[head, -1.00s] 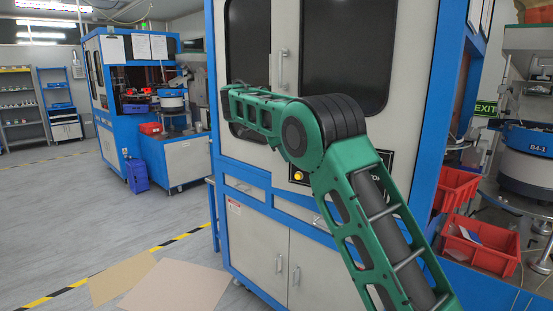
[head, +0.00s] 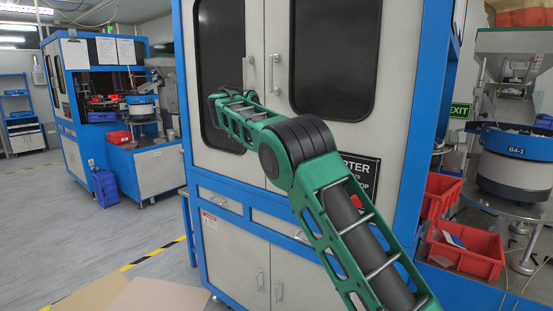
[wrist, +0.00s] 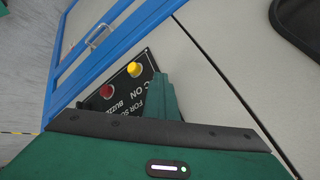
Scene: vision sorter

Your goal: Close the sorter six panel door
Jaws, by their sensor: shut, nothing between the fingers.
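The sorter is a tall blue-framed cabinet (head: 186,130) with light grey panels in the head view. Its upper left door (head: 255,30) and upper right door (head: 385,60) have dark windows, and vertical handles (head: 274,72) stand near their meeting edges. Both look shut or nearly so; I cannot tell whether they are flush. My green arm crosses in front of them, and my gripper is hidden there. In the wrist view my gripper (wrist: 165,98) shows as shut green fingers, empty, over a black button plate (wrist: 118,98). A dark seam runs between the grey panels beside it.
Red bins (head: 465,250) and a blue bowl feeder (head: 510,160) stand close on the right. Another blue machine (head: 95,120) stands at the back left. Open grey floor (head: 110,230) lies left, with cardboard sheets (head: 150,297) near the cabinet.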

